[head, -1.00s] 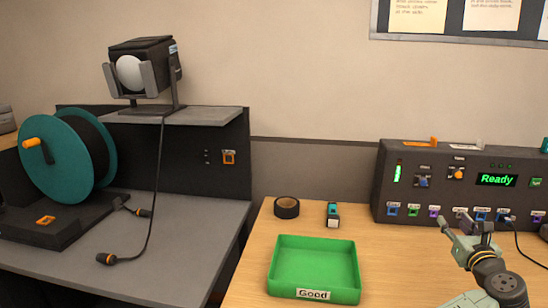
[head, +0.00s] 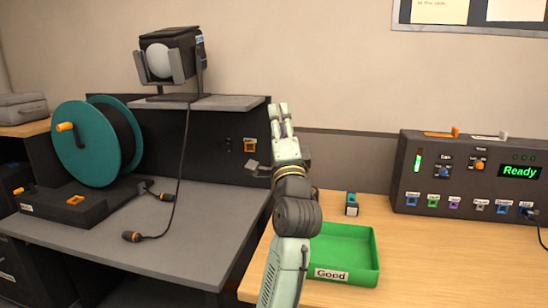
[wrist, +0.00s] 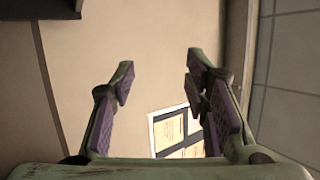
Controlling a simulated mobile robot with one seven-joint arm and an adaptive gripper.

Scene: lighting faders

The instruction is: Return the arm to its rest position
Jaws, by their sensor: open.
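My gripper (head: 282,122) is raised in the middle of the head view, pointing up in front of the dark panel and the wall. My arm rises from the bottom edge, over the left side of the green tray. In the wrist view my gripper (wrist: 158,80) has its two purple-padded fingers wide apart with nothing between them.
A green tray labelled Good (head: 368,272) lies on the wooden table, with a small blue-topped item (head: 352,204) behind it. The fader console (head: 415,165) reads Ready at right. A teal cable reel (head: 75,150) and a lamp (head: 160,62) stand at left.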

